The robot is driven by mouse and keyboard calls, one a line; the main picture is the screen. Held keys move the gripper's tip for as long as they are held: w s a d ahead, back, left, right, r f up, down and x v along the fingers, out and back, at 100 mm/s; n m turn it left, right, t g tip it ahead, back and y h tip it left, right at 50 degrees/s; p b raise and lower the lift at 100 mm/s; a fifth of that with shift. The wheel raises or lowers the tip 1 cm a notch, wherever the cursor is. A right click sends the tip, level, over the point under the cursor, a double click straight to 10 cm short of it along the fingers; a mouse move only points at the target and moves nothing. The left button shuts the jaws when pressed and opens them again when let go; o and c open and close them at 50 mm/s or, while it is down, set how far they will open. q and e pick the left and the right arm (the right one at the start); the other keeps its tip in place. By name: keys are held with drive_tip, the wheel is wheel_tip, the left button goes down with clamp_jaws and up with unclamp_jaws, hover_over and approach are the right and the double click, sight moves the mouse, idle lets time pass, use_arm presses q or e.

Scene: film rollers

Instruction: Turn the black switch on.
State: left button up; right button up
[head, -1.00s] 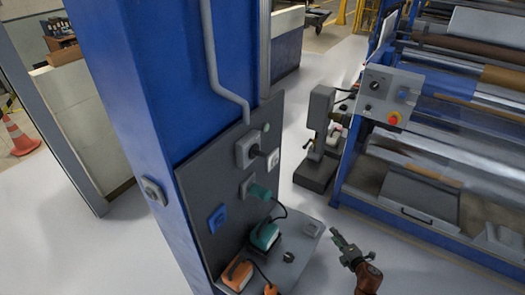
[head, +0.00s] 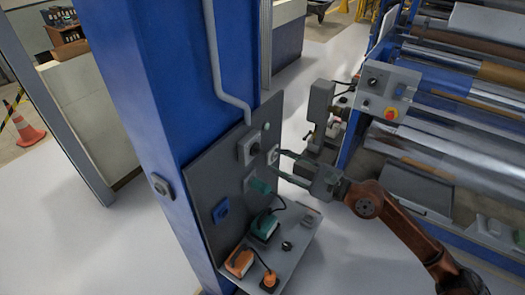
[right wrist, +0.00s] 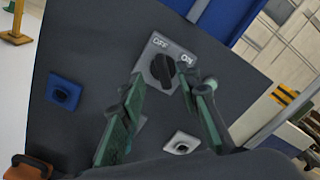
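The black switch (head: 256,149) is a rotary knob on a light grey plate, high on the dark grey panel. The right wrist view shows the black switch (right wrist: 162,70) up close, with OFF at its left and ON at its right. I cannot tell which label it points to. My right gripper (head: 277,161) is in front of the panel, close to the switch. In the right wrist view my right gripper (right wrist: 161,84) is open, its two fingers apart with the knob visible between and beyond their tips. I cannot tell whether they touch it. My left gripper is not in view.
A blue socket (head: 221,211), a white socket (head: 273,154) and a green plug (head: 262,187) are on the panel. Below, a shelf (head: 283,263) holds a teal device (head: 264,226) and an orange device (head: 239,262). The roller machine (head: 392,85) stands to the right.

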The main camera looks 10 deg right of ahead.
sight(261, 153)
drive_tip(key=p+x, duration=0.1)
drive_tip(key=x, duration=0.4)
drive_tip(key=shift+w+a+r+p, duration=0.15)
drive_tip(key=shift+w+p, duration=0.05)
drive_tip(key=shift+p, duration=0.15)
drive_tip(key=shift+w+a+f, duration=0.2)
drive_tip(key=shift+w+a, duration=0.25)
drive_tip(key=shift+w, duration=0.1)
drive_tip(key=shift+c, duration=0.2)
clamp_jaws()
